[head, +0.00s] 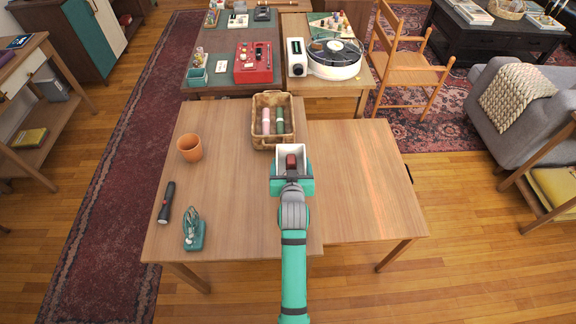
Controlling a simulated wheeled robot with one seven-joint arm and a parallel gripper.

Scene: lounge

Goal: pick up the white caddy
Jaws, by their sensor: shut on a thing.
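The white caddy (281,153) is near the middle of the head view, at the end of my arm. It is an open-topped box with a dark red item (291,161) inside. My gripper (291,178), teal and grey, is shut on the near side of the caddy. The gripper hides the caddy's lower near part. I cannot tell whether the caddy is clear of the tabletop or touching it.
The wooden table (235,205) bears a basket (262,143) with two bottles just beyond the caddy. The table's right part (365,190) is bare.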

